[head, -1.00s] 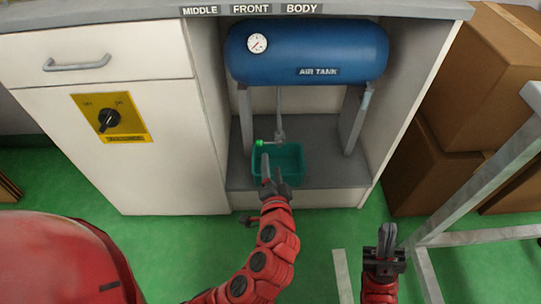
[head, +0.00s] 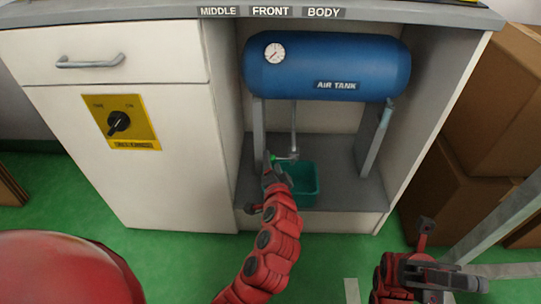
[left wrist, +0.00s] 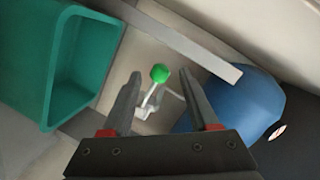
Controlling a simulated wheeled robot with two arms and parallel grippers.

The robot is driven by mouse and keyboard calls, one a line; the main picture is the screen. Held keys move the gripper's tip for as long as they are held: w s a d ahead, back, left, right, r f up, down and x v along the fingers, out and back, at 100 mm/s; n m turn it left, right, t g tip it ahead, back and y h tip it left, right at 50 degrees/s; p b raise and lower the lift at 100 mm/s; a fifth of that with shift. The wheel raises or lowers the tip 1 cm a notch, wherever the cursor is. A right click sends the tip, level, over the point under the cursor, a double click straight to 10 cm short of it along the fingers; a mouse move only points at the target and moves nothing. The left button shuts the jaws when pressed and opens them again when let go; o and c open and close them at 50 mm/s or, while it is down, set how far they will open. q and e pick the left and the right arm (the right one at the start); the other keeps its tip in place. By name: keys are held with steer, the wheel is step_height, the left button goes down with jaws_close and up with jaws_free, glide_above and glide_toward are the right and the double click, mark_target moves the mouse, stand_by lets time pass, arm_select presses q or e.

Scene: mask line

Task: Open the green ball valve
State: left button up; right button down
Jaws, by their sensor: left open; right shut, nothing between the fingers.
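The green ball valve has a round green knob (left wrist: 159,73) on a thin grey lever, seen in the left wrist view. The knob lies between and beyond my left gripper's fingertips (left wrist: 166,83), which are open and apart from it. In the head view a bit of green (head: 274,157) shows beside the pipe under the blue air tank (head: 330,65), mostly hidden by my left gripper (head: 272,170). My right gripper (head: 425,228) is shut and empty, low at the right, away from the valve.
A teal bin (head: 306,186) stands on the shelf below the valve, close to my left gripper; its wall shows in the left wrist view (left wrist: 58,60). Tank legs (head: 374,140) flank the space. A metal frame (head: 500,222) and cardboard boxes (head: 490,120) are at the right.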

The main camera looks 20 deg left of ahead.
arm_select(q)
steer(key=b+x, duration=0.2)
steer(key=x, duration=0.4)
arm_select(e)
steer(key=s+d+r+n+t+h, duration=0.2)
steer(key=s+d+n+t+h, duration=0.4)
steer(key=s+n+t+h, duration=0.2)
steer(key=shift+s+r+t+h, duration=0.3)
steer(key=shift+r+t+h, duration=0.1)
steer(key=shift+h, duration=0.8)
arm_select(q)
jaws_close()
arm_select(e)
steer(key=shift+a, duration=0.1)
